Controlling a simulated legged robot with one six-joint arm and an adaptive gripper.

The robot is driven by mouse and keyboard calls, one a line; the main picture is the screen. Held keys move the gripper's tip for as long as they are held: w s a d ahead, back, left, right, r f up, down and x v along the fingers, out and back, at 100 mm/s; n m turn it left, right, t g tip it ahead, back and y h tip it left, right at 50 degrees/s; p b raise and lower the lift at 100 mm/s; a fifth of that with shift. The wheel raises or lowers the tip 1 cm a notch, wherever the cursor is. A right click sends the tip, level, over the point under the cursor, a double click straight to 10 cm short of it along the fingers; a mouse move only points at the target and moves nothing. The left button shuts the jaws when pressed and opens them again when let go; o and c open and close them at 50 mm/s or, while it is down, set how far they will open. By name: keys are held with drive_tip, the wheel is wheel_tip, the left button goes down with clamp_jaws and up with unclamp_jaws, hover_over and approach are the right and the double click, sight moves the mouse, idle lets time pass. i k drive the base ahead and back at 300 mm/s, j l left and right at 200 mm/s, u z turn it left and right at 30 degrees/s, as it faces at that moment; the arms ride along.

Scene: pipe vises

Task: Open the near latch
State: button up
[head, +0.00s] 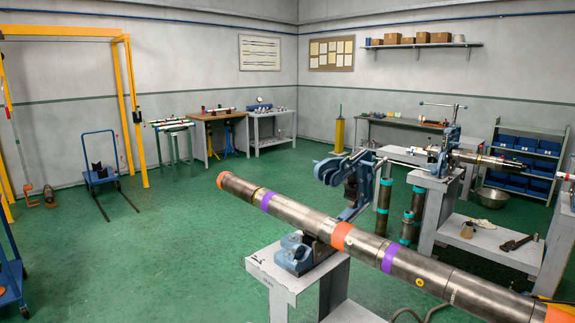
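The near pipe vise has a blue base (295,254) on a grey stand (283,279). A long metal pipe (315,226) with orange and purple bands lies across it. Its blue upper frame (350,177) stands behind the pipe, leaning over sideways, and appears swung open rather than closed over the pipe. The latch itself is too small to make out. A second blue vise (444,157) farther back stands upright around another pipe, with a T-handle (442,105) on top. My gripper is not in view.
Teal-banded pipes (384,206) stand on the floor between the two stands. The far vise's bench (436,208) holds tools on its lower shelf. A yellow frame (131,105) and a blue cart (101,177) stand at left. The green floor (165,245) left of the pipe is clear.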

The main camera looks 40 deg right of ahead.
sight(328, 164)
drive_tip(key=i+z, duration=0.2)
drive_tip(key=i, duration=0.2)
drive_tip(key=i+j+z, duration=0.2)
drive_tip(key=i, duration=0.25)
drive_tip(key=i+j+z, duration=0.2)
drive_tip(key=i, duration=0.2)
drive_tip(key=i+z, duration=0.2)
drive_tip(key=z, duration=0.2)
drive_tip(key=i+z, duration=0.15)
drive_tip(key=z, duration=0.2)
drive_tip(key=i+j+z, duration=0.15)
drive_tip(key=z, duration=0.25)
drive_tip(key=i+j+z, duration=0.15)
drive_tip(key=z, duration=0.25)
